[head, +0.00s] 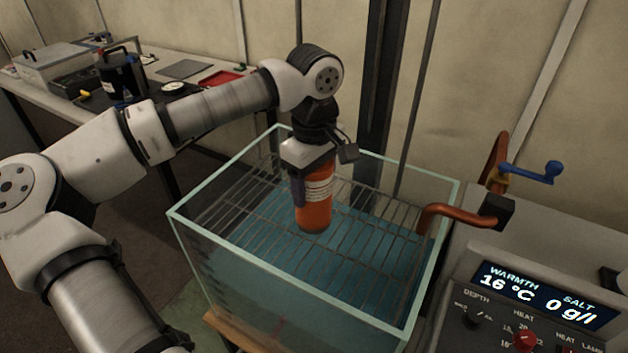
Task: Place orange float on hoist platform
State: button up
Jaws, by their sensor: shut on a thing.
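The orange float (315,212) is an upright orange cylinder with a pale printed band. My gripper (312,172) points down and is shut on its upper part, inside the glass tank's outline. The hoist platform (365,250) looks to be the wire rack in the glass tank (190,240), over blue water. The float's lower end appears over the middle of the rack. I cannot tell whether it touches the wires. The float's top is hidden by my gripper.
A control panel (540,300) reading 16 °C and 0 g/l stands at right. A copper pipe (460,212) and a blue-handled crank (535,172) are by the tank's right rim. A dark post (380,90) rises behind. A bench (150,75) with equipment is at back left.

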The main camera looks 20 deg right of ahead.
jog(key=shift+f, duration=0.2)
jog(key=o, duration=1.7)
jog(key=shift+r, duration=0.1)
jog(key=shift+c, duration=0.2)
jog(key=shift+r, duration=0.1)
notch_tip(320, 180, up, 12)
jog(key=shift+r+b, duration=0.1)
jog(key=shift+b, duration=0.25)
